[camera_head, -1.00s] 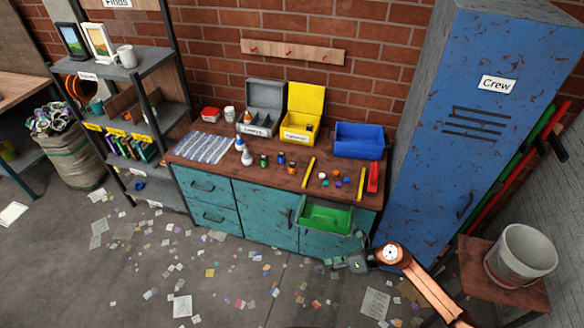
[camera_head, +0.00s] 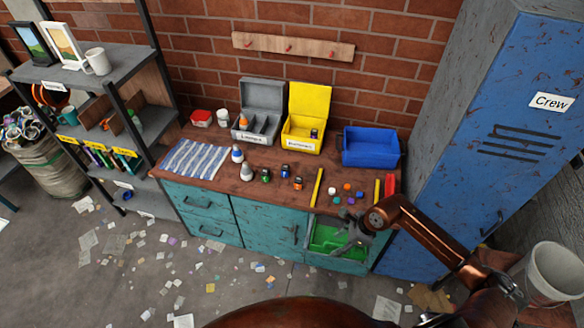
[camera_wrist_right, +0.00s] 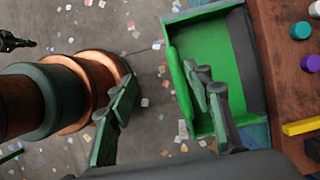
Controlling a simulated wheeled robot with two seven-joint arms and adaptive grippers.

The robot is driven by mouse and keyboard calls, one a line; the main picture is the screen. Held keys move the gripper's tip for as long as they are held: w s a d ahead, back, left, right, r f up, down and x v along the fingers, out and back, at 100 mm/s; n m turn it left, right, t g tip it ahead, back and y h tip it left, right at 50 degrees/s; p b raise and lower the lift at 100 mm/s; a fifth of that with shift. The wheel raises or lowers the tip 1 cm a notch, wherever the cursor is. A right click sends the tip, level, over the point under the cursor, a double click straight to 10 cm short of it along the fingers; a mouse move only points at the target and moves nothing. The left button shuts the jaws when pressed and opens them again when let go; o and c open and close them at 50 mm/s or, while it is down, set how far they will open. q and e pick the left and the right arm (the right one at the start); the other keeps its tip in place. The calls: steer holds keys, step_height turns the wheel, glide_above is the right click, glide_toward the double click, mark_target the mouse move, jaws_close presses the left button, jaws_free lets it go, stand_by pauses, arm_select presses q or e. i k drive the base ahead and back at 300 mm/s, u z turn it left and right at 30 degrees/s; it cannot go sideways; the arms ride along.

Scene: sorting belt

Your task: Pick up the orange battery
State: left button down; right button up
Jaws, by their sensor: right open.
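The orange battery (camera_head: 298,183) is a small dark cylinder with an orange band. It stands upright on the workbench in the head view, right of a blue battery (camera_head: 285,170) and a green battery (camera_head: 265,175). My right gripper (camera_head: 357,236) is over the open green drawer at the bench front, to the right of and nearer than the orange battery. In the wrist view its two fingers (camera_wrist_right: 165,112) are spread and empty. The orange battery does not show there. A dark part at that view's left edge looks like my left gripper (camera_wrist_right: 14,41); its fingers are unclear.
The open green drawer (camera_wrist_right: 180,75) sticks out below the bench top. A yellow bar (camera_head: 316,187) and several coloured caps lie right of the battery. A grey box (camera_head: 262,95), a yellow box (camera_head: 308,100) and a blue bin (camera_head: 371,146) stand behind. A blue locker (camera_head: 470,130) is at right.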

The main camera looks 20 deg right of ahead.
mark_target(298, 181)
steer(key=i, duration=1.1)
